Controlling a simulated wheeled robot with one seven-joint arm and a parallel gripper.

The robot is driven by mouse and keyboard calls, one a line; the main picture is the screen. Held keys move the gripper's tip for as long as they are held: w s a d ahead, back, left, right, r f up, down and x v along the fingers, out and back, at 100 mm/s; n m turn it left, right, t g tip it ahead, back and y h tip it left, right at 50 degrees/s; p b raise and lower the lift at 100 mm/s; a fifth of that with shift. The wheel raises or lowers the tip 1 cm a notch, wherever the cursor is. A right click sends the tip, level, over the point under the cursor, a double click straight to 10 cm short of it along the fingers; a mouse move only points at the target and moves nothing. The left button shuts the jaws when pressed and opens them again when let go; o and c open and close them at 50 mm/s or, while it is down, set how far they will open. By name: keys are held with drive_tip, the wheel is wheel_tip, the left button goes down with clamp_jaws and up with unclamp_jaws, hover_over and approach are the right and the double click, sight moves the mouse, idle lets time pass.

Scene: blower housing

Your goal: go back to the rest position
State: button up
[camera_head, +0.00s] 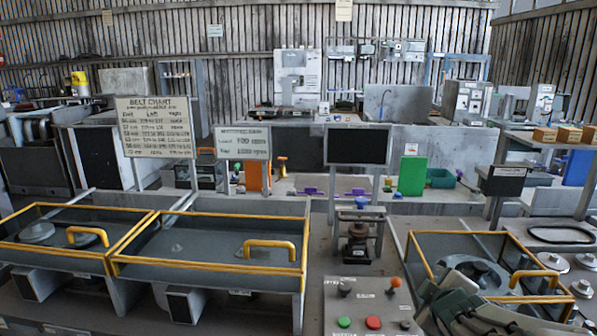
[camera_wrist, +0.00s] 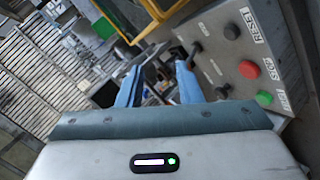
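My gripper (camera_wrist: 158,76) shows in the wrist view with its two blue fingers apart and nothing between them. In the camera_head view my arm (camera_head: 470,300) reaches in at the lower right, beside the control panel (camera_head: 338,298) and in front of the right-hand yellow-framed housing. I see no contact between the fingers and the panel; the exact gap is unclear.
The open housing (camera_head: 415,258) has a raised yellow frame near my arm. Two yellow-framed covers (camera_head: 205,270) lie at the left. A small stand (camera_head: 358,228) with a blue knob rises behind the panel. Round discs (camera_head: 553,262) and a belt (camera_head: 560,234) lie at the right.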

drive_tip(key=s+a+f+m+g+y, duration=0.2)
drive_tip(key=s+a+f+m+g, duration=0.2)
drive_tip(key=s+a+m+g, duration=0.4)
drive_tip(key=s+a+m, duration=0.1)
drive_tip(key=s+a, duration=0.2)
drive_tip(key=s, duration=0.4)
drive_tip(key=shift+a+m+g+y+p, duration=0.2)
drive_tip(key=shift+m+g+y+p, duration=0.1)
drive_tip(key=shift+g, duration=0.1)
drive_tip(key=shift+f, duration=0.1)
idle(1.2)
